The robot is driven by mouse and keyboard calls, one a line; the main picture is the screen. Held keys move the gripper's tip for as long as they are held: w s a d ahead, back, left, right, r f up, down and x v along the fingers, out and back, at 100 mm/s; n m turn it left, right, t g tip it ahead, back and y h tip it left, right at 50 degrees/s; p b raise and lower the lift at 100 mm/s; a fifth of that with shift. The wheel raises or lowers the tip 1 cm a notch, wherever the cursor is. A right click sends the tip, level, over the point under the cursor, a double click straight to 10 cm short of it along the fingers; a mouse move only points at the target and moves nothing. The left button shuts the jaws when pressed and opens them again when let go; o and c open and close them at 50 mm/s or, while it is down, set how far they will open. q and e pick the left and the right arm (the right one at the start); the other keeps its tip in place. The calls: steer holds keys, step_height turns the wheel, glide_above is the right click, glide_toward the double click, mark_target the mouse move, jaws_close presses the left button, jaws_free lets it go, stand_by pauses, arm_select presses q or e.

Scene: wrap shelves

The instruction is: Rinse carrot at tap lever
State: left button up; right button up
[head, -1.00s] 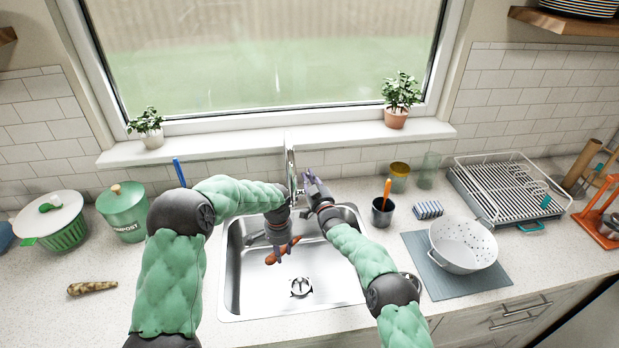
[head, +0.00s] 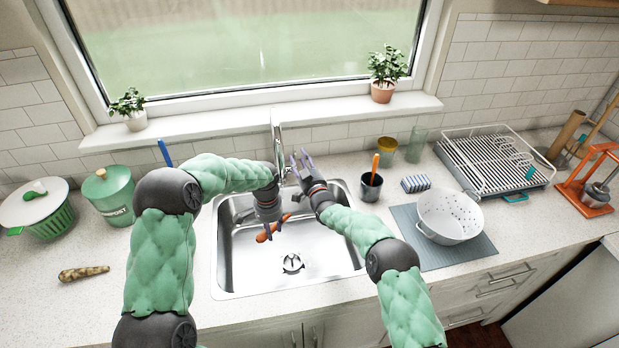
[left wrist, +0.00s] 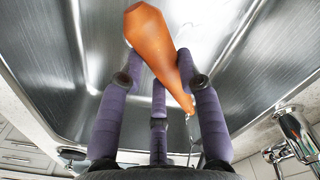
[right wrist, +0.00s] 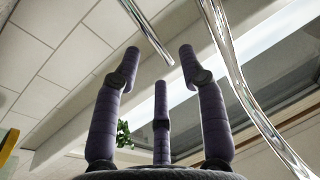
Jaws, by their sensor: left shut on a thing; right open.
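The orange carrot (head: 265,236) is held low over the sink basin (head: 235,268) by my left gripper (head: 270,224). In the left wrist view the carrot (left wrist: 150,35) lies tilted between the purple fingers, which are shut on it. The chrome tap (head: 277,135) stands at the back of the sink. My right gripper (head: 301,157) is open and empty, just right of the tap. In the right wrist view its spread fingers (right wrist: 160,70) point up, with the chrome tap pipe (right wrist: 240,80) beside them. I cannot make out the tap lever clearly, nor whether water runs.
A dark cup with an orange-handled tool (head: 371,187) and a striped sponge (head: 416,183) stand right of the sink. A white colander (head: 449,215) sits on a grey mat (head: 412,238). A brownish root (head: 83,273) lies on the left counter. The window sill is behind the tap.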

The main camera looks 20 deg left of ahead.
steer(key=v, duration=0.9)
steer(key=shift+s, duration=0.1)
steer(key=c, duration=0.7)
steer(key=shift+m, duration=0.3)
jaws_close()
steer(key=s+d+r+m+g+h, duration=0.1)
steer(key=s+d+m+g+h, duration=0.15)
steer(key=m, duration=1.45)
steer(key=x, duration=0.7)
steer(key=r+x, duration=0.1)
steer(key=x, duration=0.3)
steer(key=shift+a, duration=0.35)
steer(key=shift+w+a+r, duration=0.2)
steer(key=shift+w+a, duration=0.35)
steer(key=shift+w, duration=0.05)
